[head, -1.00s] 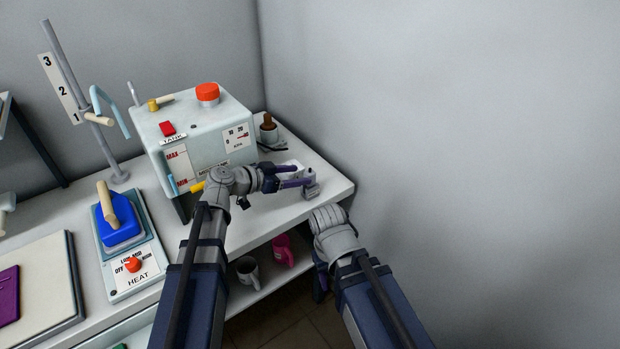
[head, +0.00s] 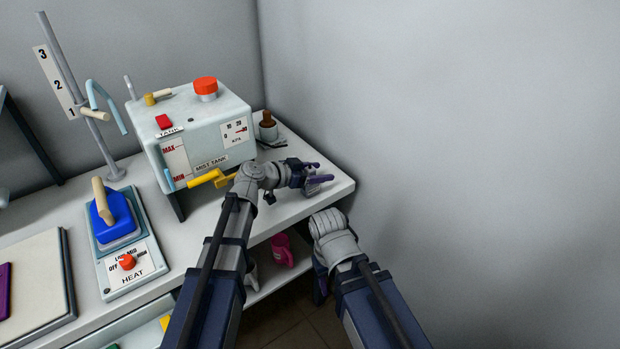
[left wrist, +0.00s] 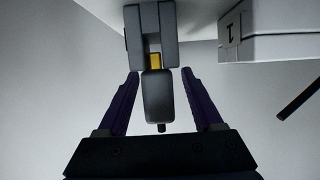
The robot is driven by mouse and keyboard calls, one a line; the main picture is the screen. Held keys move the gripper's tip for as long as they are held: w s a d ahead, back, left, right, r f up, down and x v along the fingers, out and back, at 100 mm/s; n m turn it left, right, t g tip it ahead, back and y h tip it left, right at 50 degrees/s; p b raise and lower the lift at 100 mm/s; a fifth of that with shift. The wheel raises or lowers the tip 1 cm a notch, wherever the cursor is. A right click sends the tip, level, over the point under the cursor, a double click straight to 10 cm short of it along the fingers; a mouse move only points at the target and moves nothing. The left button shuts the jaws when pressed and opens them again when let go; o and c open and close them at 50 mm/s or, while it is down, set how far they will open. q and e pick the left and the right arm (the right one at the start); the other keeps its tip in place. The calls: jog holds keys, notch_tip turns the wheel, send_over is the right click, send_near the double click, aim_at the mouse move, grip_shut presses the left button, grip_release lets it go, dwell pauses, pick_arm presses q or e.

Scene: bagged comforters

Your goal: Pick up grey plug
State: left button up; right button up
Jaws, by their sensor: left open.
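The grey plug (left wrist: 158,100) shows in the left wrist view as a dark grey block with a small tip, in line with a lighter grey slotted piece (left wrist: 133,35) and a bit of yellow between them. My left gripper (left wrist: 160,73) is open, with one purple finger on each side of the plug and a visible gap on both sides. In the head view my left gripper (head: 318,170) is over the right end of the counter, and its fingers hide most of the plug there. My right arm hangs by the counter's front edge; its fingers are not clear.
The mist tank (head: 205,130) stands just left of my left gripper. A brown-topped bottle (head: 267,128) is behind it. The iron (head: 115,215) on its heat base is at the left. A pink mug (head: 282,250) sits on the shelf below. A bare wall borders the right.

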pick_arm(q)
jog(key=shift+c, duration=0.2)
grip_shut()
dwell(0.3)
